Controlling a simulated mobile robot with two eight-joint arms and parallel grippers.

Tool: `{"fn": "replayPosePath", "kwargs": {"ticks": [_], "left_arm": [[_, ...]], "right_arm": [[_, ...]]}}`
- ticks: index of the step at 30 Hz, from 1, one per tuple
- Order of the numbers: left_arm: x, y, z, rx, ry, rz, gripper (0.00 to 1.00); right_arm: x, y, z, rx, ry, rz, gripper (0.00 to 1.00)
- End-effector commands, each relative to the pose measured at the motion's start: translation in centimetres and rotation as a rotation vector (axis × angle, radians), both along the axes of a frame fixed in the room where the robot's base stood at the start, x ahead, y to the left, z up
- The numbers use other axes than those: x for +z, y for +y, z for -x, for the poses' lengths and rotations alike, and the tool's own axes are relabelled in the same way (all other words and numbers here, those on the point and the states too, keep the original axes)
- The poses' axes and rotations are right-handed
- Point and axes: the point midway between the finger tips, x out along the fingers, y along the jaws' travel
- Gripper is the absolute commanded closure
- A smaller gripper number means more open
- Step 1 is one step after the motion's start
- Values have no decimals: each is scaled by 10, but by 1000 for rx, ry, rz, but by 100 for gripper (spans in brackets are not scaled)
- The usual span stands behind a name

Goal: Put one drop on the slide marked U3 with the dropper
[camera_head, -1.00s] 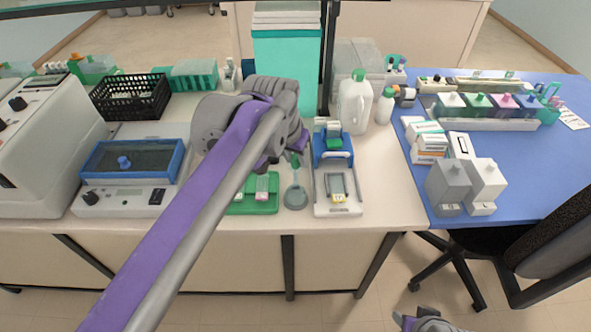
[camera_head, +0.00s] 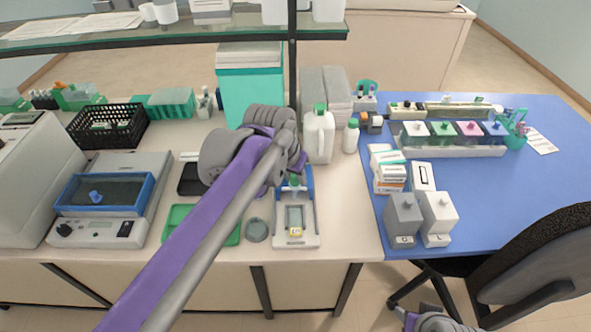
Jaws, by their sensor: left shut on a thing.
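My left gripper (camera_head: 294,174) is shut on the dropper, whose green bulb (camera_head: 294,183) shows just below the fingers. The dropper's tip is too small to make out. It is held over the rear part of a white and blue slide holder (camera_head: 282,239). A glass slide (camera_head: 295,217) with a yellow label (camera_head: 296,233) lies in the holder; its marking is too small to read. A round grey dish (camera_head: 257,229) sits just left of the holder. My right gripper (camera_head: 425,320) is partly in view at the bottom edge, its jaws unclear.
A green tray (camera_head: 176,214) lies left of the dish, partly behind my arm. A white jug (camera_head: 319,137) and a small bottle (camera_head: 351,136) stand behind the holder.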

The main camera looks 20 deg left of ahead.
Motion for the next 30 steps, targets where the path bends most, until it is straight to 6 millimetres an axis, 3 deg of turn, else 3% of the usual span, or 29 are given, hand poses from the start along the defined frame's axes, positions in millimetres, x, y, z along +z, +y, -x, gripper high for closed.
{"fn": "replayPosePath", "kwargs": {"ticks": [8, 24, 30], "left_arm": [[-6, 0, 1, 0, 1, 0, 100], [-53, 0, 1, 0, 2, 0, 100], [-60, 0, 0, 0, 0, 0, 100]], "right_arm": [[-3, 0, 1, 0, 2, 0, 50], [-42, 0, 13, 0, 23, 0, 50], [-47, 0, 14, 0, 26, 0, 50]]}}
